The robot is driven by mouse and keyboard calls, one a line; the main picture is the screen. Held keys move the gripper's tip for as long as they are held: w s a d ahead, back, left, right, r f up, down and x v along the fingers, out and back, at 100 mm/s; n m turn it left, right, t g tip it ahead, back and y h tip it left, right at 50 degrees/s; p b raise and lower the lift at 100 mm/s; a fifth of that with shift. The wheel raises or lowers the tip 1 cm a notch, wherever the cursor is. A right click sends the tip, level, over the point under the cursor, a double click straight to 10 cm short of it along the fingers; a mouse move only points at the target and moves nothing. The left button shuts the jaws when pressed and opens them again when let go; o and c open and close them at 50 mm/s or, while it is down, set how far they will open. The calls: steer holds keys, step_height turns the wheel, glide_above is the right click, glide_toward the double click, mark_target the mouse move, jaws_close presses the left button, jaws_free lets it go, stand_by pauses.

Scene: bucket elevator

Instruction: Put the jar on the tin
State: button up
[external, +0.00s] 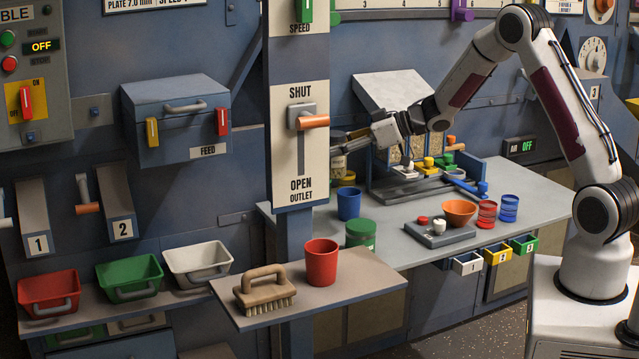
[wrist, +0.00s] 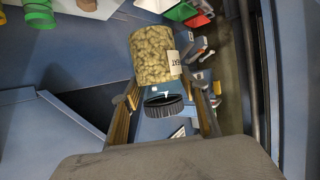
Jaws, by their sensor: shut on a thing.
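The jar (wrist: 153,55) is filled with tan grains, has a white label and a black ribbed lid (wrist: 164,106). In the wrist view my gripper (wrist: 166,112) is shut on it near the lid end, a finger on each side. In the external view my gripper (external: 345,147) is at the back of the bench beside the lever post, which hides part of it and the held jar.
A blue cup (external: 348,204) stands behind the green tin. The lever post (external: 299,110) rises in front. A red cup (external: 321,263) and brush (external: 265,290) sit on the front shelf.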

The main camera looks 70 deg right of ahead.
steer(key=s+a+r, duration=0.3)
steer(key=s+a, duration=0.1)
steer(key=s, duration=0.2)
steer(key=n+y, duration=0.2)
glide_above(361, 225)
steer(key=shift+d+f, duration=0.1)
steer(key=shift+f, duration=0.35)
step_height(361, 225, down, 6)
steer(key=shift+f, duration=0.15)
steer(key=shift+f, duration=0.1)
steer(key=shift+f, duration=1.8)
steer(key=shift+f, duration=0.15)
